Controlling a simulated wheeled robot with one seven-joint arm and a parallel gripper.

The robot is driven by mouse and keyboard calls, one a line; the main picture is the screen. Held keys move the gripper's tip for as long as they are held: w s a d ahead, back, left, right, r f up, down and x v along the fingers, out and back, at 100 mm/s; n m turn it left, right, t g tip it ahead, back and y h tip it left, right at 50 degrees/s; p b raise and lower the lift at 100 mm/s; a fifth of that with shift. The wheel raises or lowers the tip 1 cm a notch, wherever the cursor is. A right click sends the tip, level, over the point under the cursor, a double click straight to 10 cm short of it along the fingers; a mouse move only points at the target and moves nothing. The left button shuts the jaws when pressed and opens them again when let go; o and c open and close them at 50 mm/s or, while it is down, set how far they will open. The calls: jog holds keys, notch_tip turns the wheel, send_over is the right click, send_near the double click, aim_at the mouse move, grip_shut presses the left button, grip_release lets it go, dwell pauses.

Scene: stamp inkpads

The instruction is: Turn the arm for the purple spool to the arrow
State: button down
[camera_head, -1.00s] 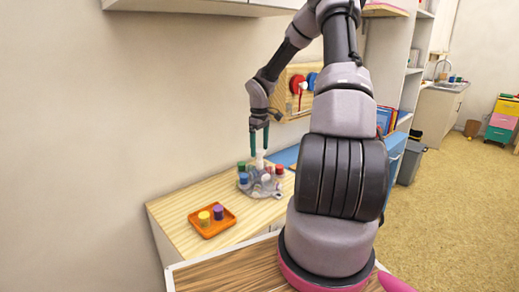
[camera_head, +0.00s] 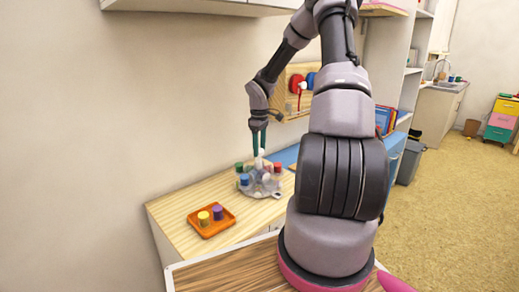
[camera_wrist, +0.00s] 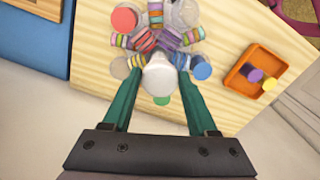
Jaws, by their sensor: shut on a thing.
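My gripper (camera_head: 259,148) is shut on the white knob (camera_wrist: 160,80) at the centre top of a grey, many-armed stand (camera_head: 262,192). In the wrist view its teal fingers (camera_wrist: 160,68) sit on both sides of the knob. The stand's arms carry stacks of coloured rings and round caps, among them a blue one (camera_wrist: 201,68) and a red one (camera_wrist: 125,19). The purple spool (camera_head: 218,212) stands in the orange tray (camera_head: 211,233); it also shows in the wrist view (camera_wrist: 255,75). I cannot make out the arrow or which arm is for purple.
A yellow spool (camera_head: 204,217) stands beside the purple one. The stand and tray rest on a light wooden tabletop (camera_head: 184,202) against the wall. A wooden panel with red and blue round parts (camera_head: 297,83) is behind my arm. Bare tabletop lies between tray and stand.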

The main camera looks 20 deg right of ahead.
jog(key=shift+s+a+f+n, duration=0.15)
jog(key=shift+n, duration=0.55)
jog(key=shift+s+a+f+n, duration=0.1)
jog(key=shift+s+a+n, duration=0.05)
jog(key=shift+n, duration=0.55)
jog(key=shift+c, duration=0.9)
grip_release()
jog(key=shift+w, duration=0.1)
jog(key=shift+r, duration=0.1)
jog(key=shift+w+d, duration=0.1)
jog(key=shift+r, duration=0.15)
jog(key=shift+r, duration=0.3)
notch_tip(320, 180, up, 10)
jog(key=shift+s+a, duration=0.2)
jog(key=shift+s, duration=0.25)
jog(key=shift+d, duration=0.1)
